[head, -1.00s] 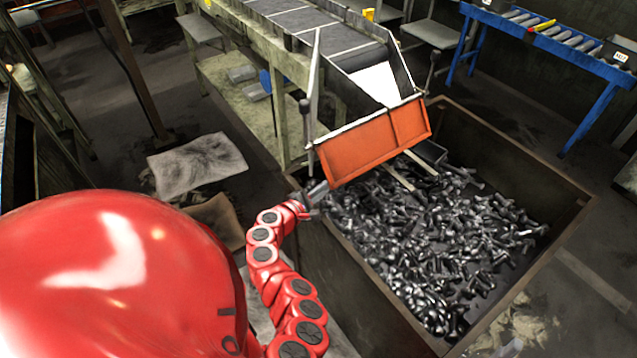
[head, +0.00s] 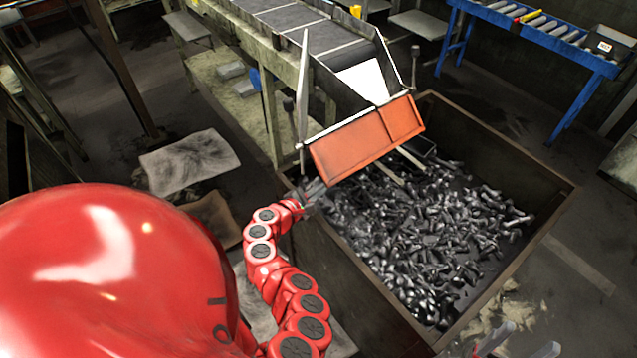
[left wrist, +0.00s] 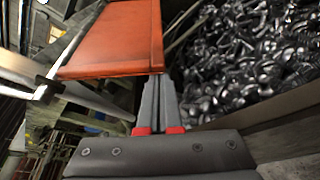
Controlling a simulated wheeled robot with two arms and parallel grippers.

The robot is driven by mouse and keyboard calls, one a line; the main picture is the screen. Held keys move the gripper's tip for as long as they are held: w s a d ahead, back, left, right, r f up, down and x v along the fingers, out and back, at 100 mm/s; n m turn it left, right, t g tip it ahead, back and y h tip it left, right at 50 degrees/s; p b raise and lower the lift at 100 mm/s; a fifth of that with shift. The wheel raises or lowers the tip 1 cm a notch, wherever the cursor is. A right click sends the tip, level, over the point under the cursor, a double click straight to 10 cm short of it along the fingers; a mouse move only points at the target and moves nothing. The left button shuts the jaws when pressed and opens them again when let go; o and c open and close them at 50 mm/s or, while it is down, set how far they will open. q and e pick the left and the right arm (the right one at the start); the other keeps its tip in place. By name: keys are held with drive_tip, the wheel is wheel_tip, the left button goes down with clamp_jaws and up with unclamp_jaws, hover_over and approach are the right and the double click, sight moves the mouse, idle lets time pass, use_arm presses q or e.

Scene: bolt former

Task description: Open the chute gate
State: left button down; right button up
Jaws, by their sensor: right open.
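The orange chute gate (head: 362,142) hangs across the lower end of the chute (head: 364,82), above a bin of bolts. My left gripper (head: 318,188) is at the gate's lower left corner. In the left wrist view the fingers (left wrist: 159,88) are close together, with their tips at the lower edge of the orange gate (left wrist: 112,40). They look shut on its edge, though the contact itself is partly hidden. My right gripper (head: 520,345) shows only its fingertips at the bottom right edge, apart and empty, away from the gate.
The bin (head: 553,208) below holds many dark bolts (head: 430,235). A pale upright bar (head: 303,95) stands at the chute's left side. A blue roller conveyor (head: 570,45) is at the back right. A grey cloth (head: 190,160) lies on the floor at left.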

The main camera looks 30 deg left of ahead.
use_arm(q)
drive_tip(key=s+d+r+n+g+h+p, duration=0.1)
drive_tip(key=d+r+n+p, duration=0.2)
drive_tip(key=r+p, duration=0.1)
drive_tip(key=shift+r+n+h+p, duration=0.3)
drive_tip(key=shift+r+p, duration=0.05)
drive_tip(key=shift+r, duration=0.2)
idle(0.3)
